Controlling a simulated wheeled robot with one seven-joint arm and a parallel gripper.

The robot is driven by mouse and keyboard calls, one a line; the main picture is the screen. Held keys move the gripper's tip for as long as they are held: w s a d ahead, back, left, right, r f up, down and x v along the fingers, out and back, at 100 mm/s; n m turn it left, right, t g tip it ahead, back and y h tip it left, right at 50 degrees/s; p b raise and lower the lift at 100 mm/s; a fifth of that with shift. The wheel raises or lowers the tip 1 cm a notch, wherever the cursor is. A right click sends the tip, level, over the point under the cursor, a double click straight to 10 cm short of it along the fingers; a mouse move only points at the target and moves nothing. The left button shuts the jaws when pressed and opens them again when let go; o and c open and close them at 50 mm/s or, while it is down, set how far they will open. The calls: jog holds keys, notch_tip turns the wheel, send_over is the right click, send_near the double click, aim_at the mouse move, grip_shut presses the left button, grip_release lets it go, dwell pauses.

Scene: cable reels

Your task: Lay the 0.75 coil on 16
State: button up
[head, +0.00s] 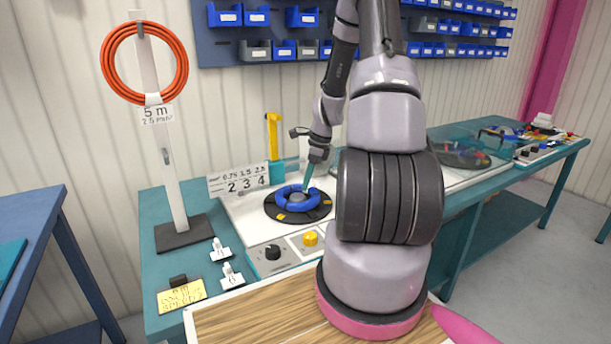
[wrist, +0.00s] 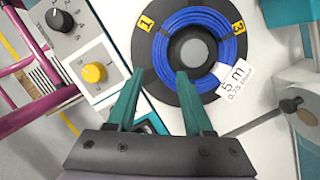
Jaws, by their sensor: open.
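A blue cable coil (wrist: 215,18) lies around the grey hub of a black round disc (wrist: 241,97). Its white tag (wrist: 235,82) reads 5 m and 0.75. In the head view the blue coil (head: 283,204) sits on the same disc (head: 271,213) on the bench. My gripper (wrist: 160,74) is open, with teal fingers. In the wrist view one fingertip appears outside the coil's ring and the other near its inner edge by the hub. In the head view my gripper (head: 307,187) is just over the coil; contact cannot be told. I cannot make out a place marked 16.
An orange coil (head: 109,63) hangs on a stand at left. A number card (head: 238,183) and a yellow-handled tool (head: 273,135) stand behind the disc. Black and yellow knobs (head: 311,239) are in front. Blue bins (head: 304,17) line the wall. A clear cover (head: 455,150) is at right.

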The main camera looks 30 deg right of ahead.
aim_at(310, 204)
jog(key=x, duration=0.9)
jog(key=shift+f, duration=0.15)
grip_shut()
jog(key=c, duration=0.7)
grip_release()
jog(key=shift+d, duration=0.1)
grip_shut()
jog(key=shift+r, duration=0.2)
jog(key=shift+r, duration=0.55)
